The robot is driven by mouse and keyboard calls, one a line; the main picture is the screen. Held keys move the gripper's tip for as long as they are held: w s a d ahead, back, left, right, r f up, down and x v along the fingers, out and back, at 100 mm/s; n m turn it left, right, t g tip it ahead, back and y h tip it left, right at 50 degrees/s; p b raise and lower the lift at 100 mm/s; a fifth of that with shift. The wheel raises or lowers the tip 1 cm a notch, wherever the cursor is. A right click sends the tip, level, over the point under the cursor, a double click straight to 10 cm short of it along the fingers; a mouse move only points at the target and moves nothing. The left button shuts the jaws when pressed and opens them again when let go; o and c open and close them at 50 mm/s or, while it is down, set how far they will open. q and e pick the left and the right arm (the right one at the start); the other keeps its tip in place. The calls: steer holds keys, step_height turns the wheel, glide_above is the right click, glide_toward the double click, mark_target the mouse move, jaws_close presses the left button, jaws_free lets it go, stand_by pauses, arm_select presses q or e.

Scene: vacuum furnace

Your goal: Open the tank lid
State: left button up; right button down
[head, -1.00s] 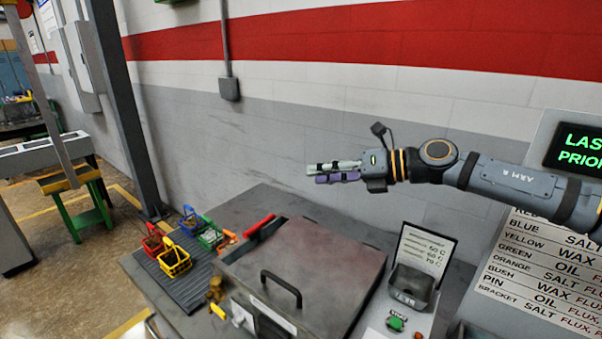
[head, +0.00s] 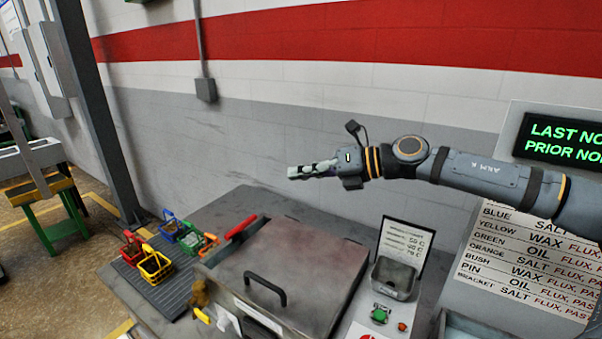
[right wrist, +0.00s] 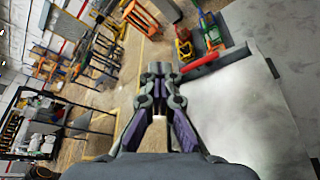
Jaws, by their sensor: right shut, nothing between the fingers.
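The tank lid (head: 300,262) is a flat grey metal plate on the tank, lying closed, with a black bar handle (head: 266,288) on its front part. A red-gripped lever (head: 241,227) lies at its back left corner. My right gripper (head: 292,172) is shut and empty, held in the air above and behind the lid, pointing left. In the right wrist view its fingertips (right wrist: 160,70) meet, and the lid (right wrist: 240,105) shows to their right. My left gripper is not in view.
Small coloured baskets (head: 155,267) stand on a dark ribbed mat (head: 178,292) left of the tank. A grey bin (head: 392,277) with a label card and a green button (head: 380,315) are right of the lid. A wall runs behind the bench.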

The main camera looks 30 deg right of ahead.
steer(key=c, duration=1.4)
jaws_free()
step_height(320, 180, up, 10)
